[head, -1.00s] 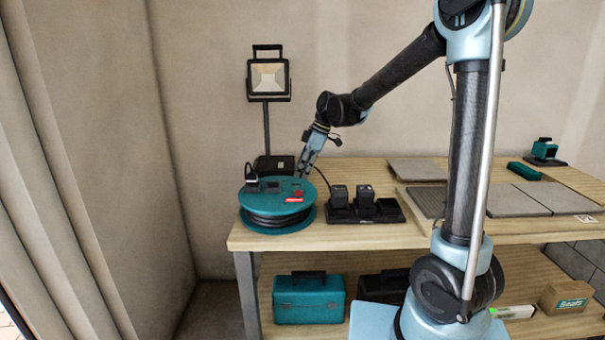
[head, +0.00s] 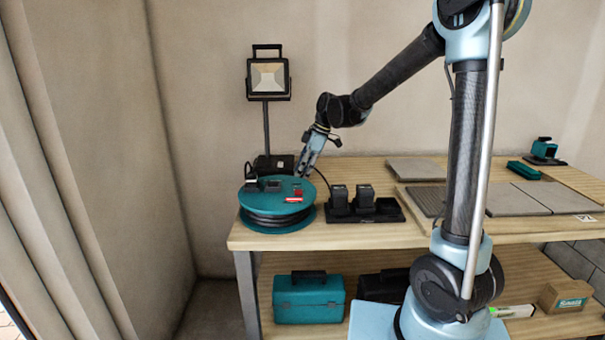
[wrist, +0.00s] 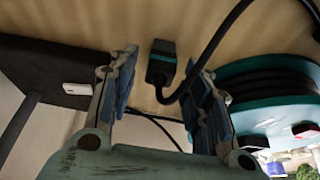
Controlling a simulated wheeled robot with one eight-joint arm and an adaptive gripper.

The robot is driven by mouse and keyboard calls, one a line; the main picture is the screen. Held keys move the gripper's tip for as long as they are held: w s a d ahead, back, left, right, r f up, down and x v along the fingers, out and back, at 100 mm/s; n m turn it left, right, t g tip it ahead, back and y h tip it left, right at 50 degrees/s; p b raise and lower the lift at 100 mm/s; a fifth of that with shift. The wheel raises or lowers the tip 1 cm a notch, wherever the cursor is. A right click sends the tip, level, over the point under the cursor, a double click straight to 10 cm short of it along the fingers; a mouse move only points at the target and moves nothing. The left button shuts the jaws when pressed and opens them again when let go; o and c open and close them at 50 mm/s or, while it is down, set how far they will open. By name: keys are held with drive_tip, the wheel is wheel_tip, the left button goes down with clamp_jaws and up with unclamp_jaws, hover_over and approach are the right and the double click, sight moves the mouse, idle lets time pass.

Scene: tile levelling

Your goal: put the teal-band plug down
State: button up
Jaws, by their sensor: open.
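The teal-band plug (wrist: 161,68) is black with a teal band. In the wrist view it is at the bare wooden bench top, between my finger tips and apart from both, with its black cable curving away up and right. Whether it lies fully flat is hard to tell. My gripper (wrist: 163,78) is open and empty, its two fingers spread on either side of the plug. In the head view my gripper (head: 303,172) is low behind the cable reel, and I cannot make out the plug there.
The teal cable reel (head: 277,221) is close in front of my gripper, and the work light's dark base (head: 270,165) stands just left. A charger tray with black batteries (head: 364,219) is to the right. Grey tiles (head: 517,201) lie farther right.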

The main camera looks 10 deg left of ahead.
drive_tip(key=v, duration=1.1)
drive_tip(key=shift+r, duration=0.3)
drive_tip(key=shift+d, duration=0.15)
